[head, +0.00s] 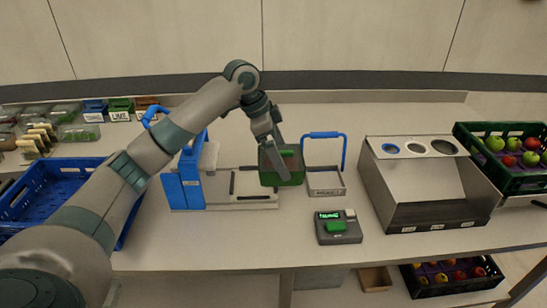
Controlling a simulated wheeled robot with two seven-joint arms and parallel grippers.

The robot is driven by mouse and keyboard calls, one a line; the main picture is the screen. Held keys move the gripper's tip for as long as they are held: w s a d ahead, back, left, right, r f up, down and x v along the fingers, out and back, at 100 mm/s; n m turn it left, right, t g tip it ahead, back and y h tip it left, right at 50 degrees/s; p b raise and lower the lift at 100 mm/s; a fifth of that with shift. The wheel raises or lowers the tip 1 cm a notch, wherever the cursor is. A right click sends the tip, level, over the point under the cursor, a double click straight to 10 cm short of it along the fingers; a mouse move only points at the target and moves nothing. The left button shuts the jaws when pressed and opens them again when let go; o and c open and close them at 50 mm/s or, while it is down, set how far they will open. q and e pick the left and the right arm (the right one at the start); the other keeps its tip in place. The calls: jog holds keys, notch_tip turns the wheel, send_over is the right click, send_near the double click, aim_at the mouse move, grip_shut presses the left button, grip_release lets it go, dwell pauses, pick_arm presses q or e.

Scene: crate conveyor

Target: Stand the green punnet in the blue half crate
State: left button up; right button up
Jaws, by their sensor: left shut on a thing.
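The green punnet (283,178), a dark green open box, is in the middle of the head view, at the right end of a blue and white machine. My left gripper (274,148) comes down on it from above and is shut on it. I cannot tell whether the punnet's base touches the surface below. The blue half crate (52,172) is on the left of the table. My left arm crosses in front of its right part and hides some of it. My right gripper is out of view.
The blue and white machine (192,186) stands between the punnet and the crate. A blue-handled tray (326,184) is just right of the punnet. A scale (338,238) with a green item is in front. A steel bin unit (430,205) and a green fruit crate (503,180) are right.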

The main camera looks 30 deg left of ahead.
pick_arm(q)
jog(key=shift+d, duration=0.1)
dwell(0.6)
jog(key=shift+s+d+f+n, duration=0.1)
jog(key=shift+s+d+n, duration=0.4)
jog(key=shift+d, duration=0.15)
jog(key=s+d+f+n+t+y, duration=0.1)
jog(key=s+d+n+t+y, duration=0.1)
jog(key=s+d+n, duration=0.7)
jog(key=shift+s+d+f+n+y, duration=0.2)
jog(key=shift+s+n+y, duration=0.3)
jog(key=shift+n+y, duration=0.35)
jog(key=shift+a, duration=0.1)
